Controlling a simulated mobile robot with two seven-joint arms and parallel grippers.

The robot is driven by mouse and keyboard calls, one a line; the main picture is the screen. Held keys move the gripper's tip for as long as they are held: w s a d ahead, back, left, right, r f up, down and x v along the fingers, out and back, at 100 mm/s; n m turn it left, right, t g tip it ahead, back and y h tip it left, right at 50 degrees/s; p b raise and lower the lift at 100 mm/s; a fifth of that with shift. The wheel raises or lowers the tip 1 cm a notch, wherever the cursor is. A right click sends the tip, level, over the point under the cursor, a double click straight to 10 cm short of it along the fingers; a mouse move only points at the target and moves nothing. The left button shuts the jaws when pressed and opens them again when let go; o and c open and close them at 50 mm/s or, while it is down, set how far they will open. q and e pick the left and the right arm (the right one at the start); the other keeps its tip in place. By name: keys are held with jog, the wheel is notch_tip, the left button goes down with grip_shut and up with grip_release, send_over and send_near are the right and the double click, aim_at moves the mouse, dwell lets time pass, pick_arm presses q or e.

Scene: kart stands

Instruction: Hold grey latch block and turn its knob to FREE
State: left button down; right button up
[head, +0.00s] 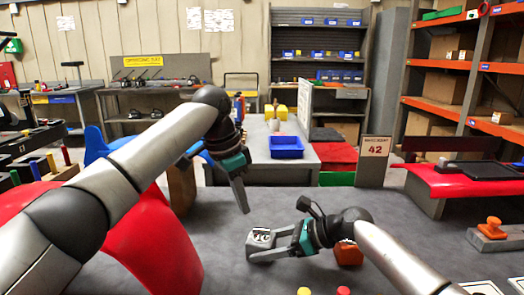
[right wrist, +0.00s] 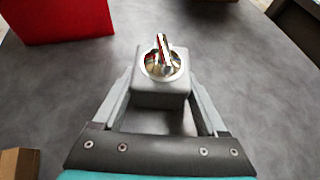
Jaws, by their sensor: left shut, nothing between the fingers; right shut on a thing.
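The grey latch block (head: 259,254) sits on the grey table, and it also shows in the right wrist view (right wrist: 160,100). Its knob (right wrist: 163,56) is a shiny bar on a round dial on top. In the right wrist view the bar points roughly away from my gripper; the dial's lettering is too small to read. My right gripper (head: 262,255) is shut on the block, one finger on each side, in the right wrist view (right wrist: 162,112) too. My left gripper (head: 246,210) is shut and empty, pointing down above the block, apart from it.
An orange-brown block (head: 348,253) lies beside my right gripper. A grey base with an orange knob (head: 490,229) stands at the right. Yellow (head: 304,291) and red (head: 343,291) round tops show at the front edge. Red bodywork (head: 165,255) is at the left.

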aim_at(256, 241)
pick_arm(q)
jog(key=shift+s+d+f+n+t+y, duration=0.2)
jog(key=shift+s+d+f+n, duration=0.25)
jog(key=shift+f+n, duration=0.55)
jog(key=shift+s+d+f+n+t+y, duration=0.2)
jog(key=shift+s+d+f+n, duration=0.15)
jog(key=shift+s+f+n, duration=0.45)
jog(key=shift+s+d+f+n+t+y, duration=0.2)
jog(key=shift+s+d+f+n, duration=0.15)
jog(key=shift+f+n, duration=0.85)
jog(key=shift+w+d, duration=0.3)
jog(key=shift+w, duration=0.25)
jog(key=shift+w+a, duration=0.15)
jog(key=shift+a, duration=0.1)
dwell(0.8)
jog(key=shift+s+a, duration=0.2)
jog(key=shift+s, duration=0.1)
notch_tip(256, 241, up, 6)
dwell(0.6)
